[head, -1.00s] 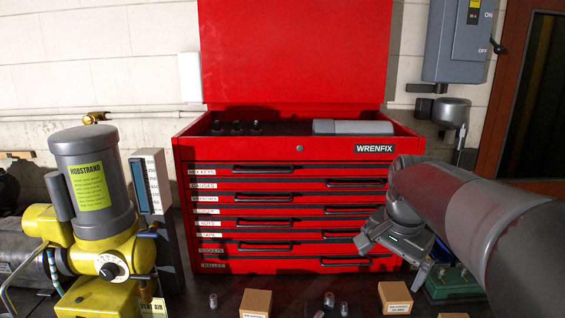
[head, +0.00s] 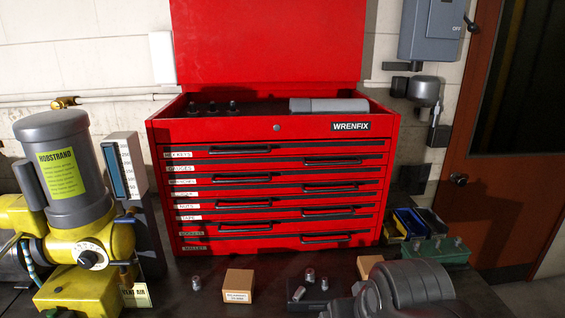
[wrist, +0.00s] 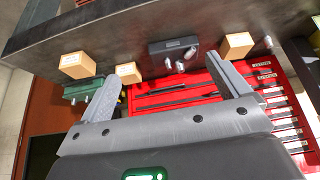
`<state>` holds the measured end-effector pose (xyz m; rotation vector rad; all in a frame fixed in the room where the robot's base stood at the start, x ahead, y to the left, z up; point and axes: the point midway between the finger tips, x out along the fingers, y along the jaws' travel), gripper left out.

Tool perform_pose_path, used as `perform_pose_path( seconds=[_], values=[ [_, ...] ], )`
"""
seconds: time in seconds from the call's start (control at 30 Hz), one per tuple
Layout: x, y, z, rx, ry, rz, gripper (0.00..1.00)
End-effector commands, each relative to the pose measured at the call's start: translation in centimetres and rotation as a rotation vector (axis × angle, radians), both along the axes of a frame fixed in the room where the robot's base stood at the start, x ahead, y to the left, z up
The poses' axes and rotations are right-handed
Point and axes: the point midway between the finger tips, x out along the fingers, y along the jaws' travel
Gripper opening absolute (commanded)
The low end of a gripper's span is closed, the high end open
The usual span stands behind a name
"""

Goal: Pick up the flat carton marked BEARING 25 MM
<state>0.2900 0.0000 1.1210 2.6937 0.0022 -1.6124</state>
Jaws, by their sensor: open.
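Small tan cartons stand on the dark bench. In the head view one carton (head: 238,284) has a white label that looks like BEARING, its size too small to read surely. Another carton (head: 370,264) is partly hidden behind my arm. The wrist view, turned over, shows a carton at left (wrist: 77,65), a smaller carton (wrist: 128,72) near the left finger, and a carton at right (wrist: 237,45). I cannot tell which is the 25 MM one. My gripper (wrist: 164,68) is open and empty, apart from the cartons; its fingers are not clear in the head view.
A red tool chest (head: 270,165) stands behind the cartons. A yellow and grey machine (head: 72,215) is at left. A dark block (head: 300,298) with small metal parts sits between the cartons. A green box (head: 437,250) and coloured bins are at right.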

Motion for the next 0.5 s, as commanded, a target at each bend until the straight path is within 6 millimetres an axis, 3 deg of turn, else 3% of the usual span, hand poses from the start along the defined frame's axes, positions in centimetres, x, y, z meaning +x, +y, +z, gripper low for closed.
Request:
perform_pose_path(
  seconds=[0.27, 0.37, 0.5],
  values=[
    [0.4, -0.1, 0.2, -0.001, 0.007, -0.003, 0.94],
    [1.6, -0.4, 0.7, -0.005, 0.030, -0.007, 0.94],
    [4.8, -1.4, 1.5, -0.015, 0.085, -0.016, 0.94]
  ],
)
